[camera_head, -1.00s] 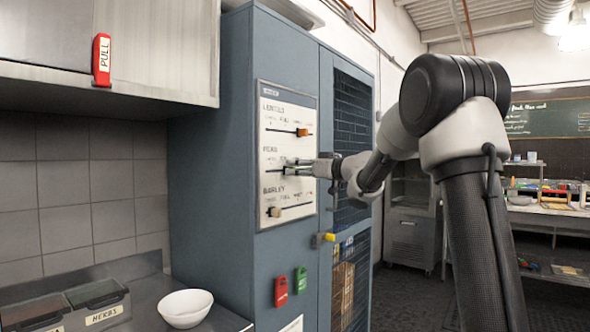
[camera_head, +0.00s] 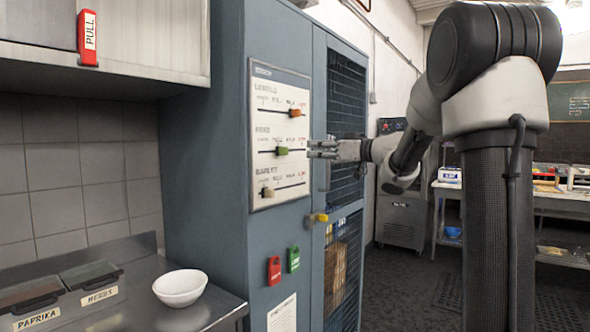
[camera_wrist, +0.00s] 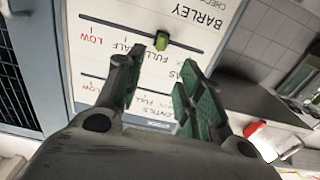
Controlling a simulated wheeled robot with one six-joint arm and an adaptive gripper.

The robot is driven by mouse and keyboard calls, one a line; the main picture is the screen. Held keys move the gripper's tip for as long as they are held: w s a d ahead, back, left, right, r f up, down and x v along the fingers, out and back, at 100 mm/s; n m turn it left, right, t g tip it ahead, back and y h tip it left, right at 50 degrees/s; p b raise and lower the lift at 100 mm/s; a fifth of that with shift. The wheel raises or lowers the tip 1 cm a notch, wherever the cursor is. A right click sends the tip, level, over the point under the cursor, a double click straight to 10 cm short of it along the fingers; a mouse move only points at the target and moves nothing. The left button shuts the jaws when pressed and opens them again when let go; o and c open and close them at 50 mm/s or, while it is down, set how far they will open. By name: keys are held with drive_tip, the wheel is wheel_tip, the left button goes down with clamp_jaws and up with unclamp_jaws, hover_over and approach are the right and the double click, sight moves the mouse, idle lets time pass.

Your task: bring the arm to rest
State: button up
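My gripper (camera_head: 315,149) is just right of the white slider panel (camera_head: 256,100) on the blue cabinet, apart from it and level with the middle row. In the wrist view my gripper (camera_wrist: 163,68) has its two green-padded fingers spread with nothing between them. The green knob (camera_head: 282,151) of the middle slider is in front of the fingertips, with a gap between; it also shows in the wrist view (camera_wrist: 163,41). The upper slider has an orange knob (camera_head: 295,113) at the right, and the barley slider a beige knob (camera_head: 267,192) at the left.
The cabinet's mesh door (camera_head: 345,120) has a yellow-tipped handle (camera_head: 321,217). A red tag (camera_head: 274,270) and a green tag (camera_head: 293,259) are below the panel. A white bowl (camera_head: 180,287) and spice bins (camera_head: 95,279) are on the counter at left. Open floor lies right of the cabinet.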

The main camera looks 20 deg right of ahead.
drive_tip(key=w+d+f+m+h, duration=0.2)
drive_tip(key=d+f+m+h, duration=0.2)
drive_tip(key=d+f+h, duration=0.7)
drive_tip(key=s+d+f+m+g+h, duration=0.3)
drive_tip(key=s+d+f+g, duration=0.1)
drive_tip(key=s+d, duration=0.5)
drive_tip(key=s+a+f+m+g, duration=0.1)
drive_tip(key=s+a+f+g, duration=0.25)
drive_tip(key=s, duration=0.65)
drive_tip(key=s+a+f+m+g, duration=0.1)
drive_tip(key=s+a+f+g, duration=0.25)
drive_tip(key=s, duration=0.65)
drive_tip(key=s+a+n+y, duration=0.1)
drive_tip(key=s+a+y, duration=0.2)
drive_tip(key=s+a, duration=0.7)
drive_tip(key=shift+s+a+f+n+t, duration=0.15)
drive_tip(key=shift+s+a+n+t, duration=0.2)
drive_tip(key=shift+s, duration=0.45)
